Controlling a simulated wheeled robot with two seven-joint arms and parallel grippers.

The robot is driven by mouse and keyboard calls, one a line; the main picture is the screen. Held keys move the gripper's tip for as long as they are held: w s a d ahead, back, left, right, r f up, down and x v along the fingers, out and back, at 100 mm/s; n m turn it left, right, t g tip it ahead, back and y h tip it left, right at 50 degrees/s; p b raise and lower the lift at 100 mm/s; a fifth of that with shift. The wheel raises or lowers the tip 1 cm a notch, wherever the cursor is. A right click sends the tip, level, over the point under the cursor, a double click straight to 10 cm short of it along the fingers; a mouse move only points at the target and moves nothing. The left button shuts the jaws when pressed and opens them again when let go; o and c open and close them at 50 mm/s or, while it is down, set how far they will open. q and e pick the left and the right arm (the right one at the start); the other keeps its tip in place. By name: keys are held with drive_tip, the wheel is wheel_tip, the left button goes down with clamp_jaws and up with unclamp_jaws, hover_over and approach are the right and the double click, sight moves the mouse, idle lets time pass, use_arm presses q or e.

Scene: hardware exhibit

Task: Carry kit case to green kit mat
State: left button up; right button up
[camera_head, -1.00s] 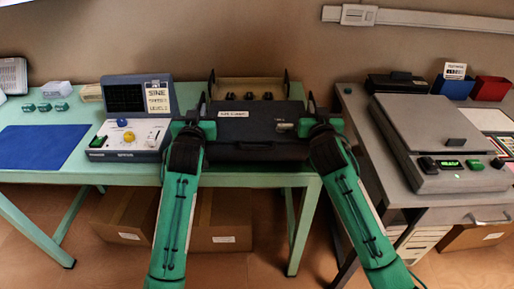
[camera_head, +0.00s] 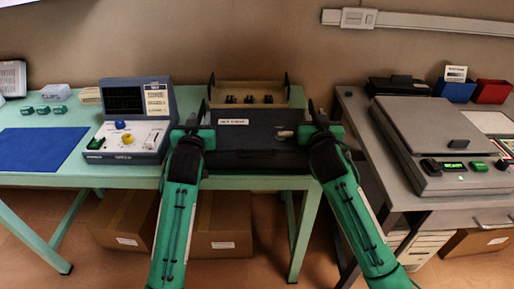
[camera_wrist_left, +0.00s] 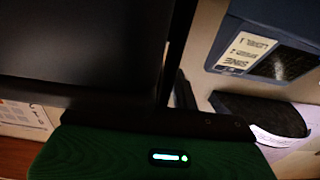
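The kit case (camera_head: 272,154) is a dark, flat box with a white label and a light latch on its front part. It is over the front part of the mint-green table, and I cannot tell if it touches the table top. My left gripper (camera_head: 200,118) is at its left side and my right gripper (camera_head: 318,117) at its right side. Both seem closed on its sides, but the fingertips are mostly hidden. In the left wrist view, the dark case (camera_wrist_left: 80,45) fills the upper left. I see no green kit mat in these frames.
A tan tray (camera_head: 250,90) with dark parts stands behind the case. A console (camera_head: 138,117) stands close on the left, with a blue mat (camera_head: 38,149) beyond it. A grey desk (camera_head: 362,135) with a scale-like device (camera_head: 430,130) stands right, across a gap.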

drive_tip(key=shift+s, duration=0.1)
use_arm(q)
drive_tip(key=s, duration=1.1)
drive_tip(key=shift+s, duration=0.25)
use_arm(e)
drive_tip(key=s, duration=1.2)
